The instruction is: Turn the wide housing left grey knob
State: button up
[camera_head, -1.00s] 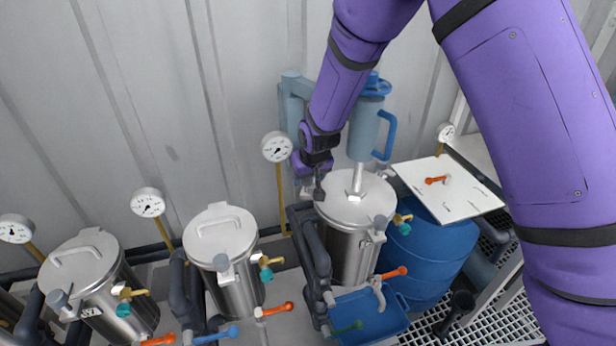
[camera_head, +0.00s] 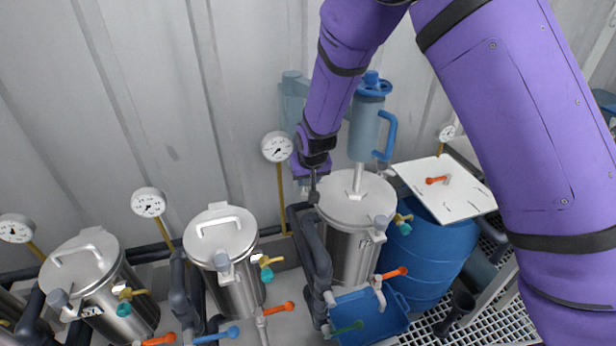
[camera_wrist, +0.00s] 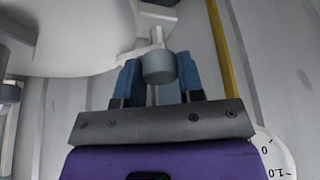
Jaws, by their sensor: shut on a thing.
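The wide housing (camera_head: 347,251) is a steel vessel with a round lid, standing right of the narrower vessels. Its left grey knob (camera_wrist: 159,66) shows in the wrist view as a short grey cylinder on a pale fitting beside the vessel. My gripper (camera_wrist: 158,84) has its blue fingers on both sides of this knob and is shut on it. In the head view my gripper (camera_head: 314,195) is at the lid's left edge and hides the knob.
A pressure gauge (camera_head: 277,147) on a yellow pipe stands left of my gripper. A blue-grey filter with a handle (camera_head: 366,125) rises behind the lid. A blue barrel (camera_head: 432,255) with a white board (camera_head: 445,188) is to the right. Dark pipes (camera_head: 315,255) run left of the housing.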

jog(key=shift+m+h, duration=0.7)
jog(key=shift+m, duration=1)
jog(key=o, duration=0.9)
jog(key=shift+a, duration=0.1)
jog(key=v, duration=1)
jog(key=shift+s+r, duration=0.3)
jog(key=shift+r, duration=0.05)
